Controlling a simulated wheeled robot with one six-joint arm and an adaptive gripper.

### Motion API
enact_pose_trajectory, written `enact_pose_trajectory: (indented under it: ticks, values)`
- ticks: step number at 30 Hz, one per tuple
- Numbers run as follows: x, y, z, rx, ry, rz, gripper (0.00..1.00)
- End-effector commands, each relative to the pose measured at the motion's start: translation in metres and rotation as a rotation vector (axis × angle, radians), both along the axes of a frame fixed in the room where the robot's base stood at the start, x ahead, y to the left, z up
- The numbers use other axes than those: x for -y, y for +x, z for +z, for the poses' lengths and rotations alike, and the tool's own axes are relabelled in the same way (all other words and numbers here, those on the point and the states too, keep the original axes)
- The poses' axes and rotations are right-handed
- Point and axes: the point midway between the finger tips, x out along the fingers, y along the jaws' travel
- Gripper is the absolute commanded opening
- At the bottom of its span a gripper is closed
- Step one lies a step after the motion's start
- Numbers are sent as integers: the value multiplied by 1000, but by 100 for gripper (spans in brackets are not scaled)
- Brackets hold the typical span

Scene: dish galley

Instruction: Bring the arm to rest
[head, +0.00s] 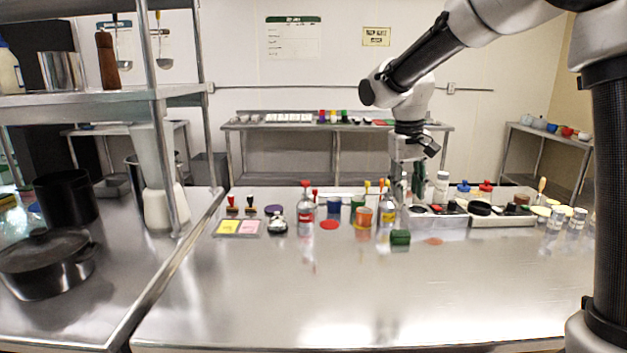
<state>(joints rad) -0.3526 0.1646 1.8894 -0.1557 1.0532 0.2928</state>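My arm reaches in from the upper right in the head view and bends down over the steel counter (300,310). My gripper (410,188) points down above the back part of the counter, near the left end of a grey tray (440,222). A dark green shape shows at the fingers. I cannot tell whether it is held or stands behind them. The fingers are too small and cluttered to tell open from shut. A green block (400,238) lies on the counter just below and in front of the gripper, apart from it.
Bottles with red tops (305,212), an orange cup (364,218) and yellow and pink pads (228,227) stand left of the gripper. Small glasses (576,222) stand right. A shelf post (155,110) and black pots (45,262) are at left. The counter's front is clear.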

Motion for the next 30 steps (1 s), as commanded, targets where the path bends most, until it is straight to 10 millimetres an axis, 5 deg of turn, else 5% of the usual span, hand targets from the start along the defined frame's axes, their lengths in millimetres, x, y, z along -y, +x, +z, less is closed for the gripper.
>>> enact_pose_trajectory:
  ticks: [3, 9, 15, 22, 30]
  values:
    - [41, -71, 10, 4, 44, 56, 36]
    - [93, -187, 7, 63, 109, 63, 36]
    - [122, -263, 2, 172, 144, -43, 36]
    - [137, -280, 23, 296, 147, -102, 36]
    - [139, -281, 23, 298, 145, -114, 36]
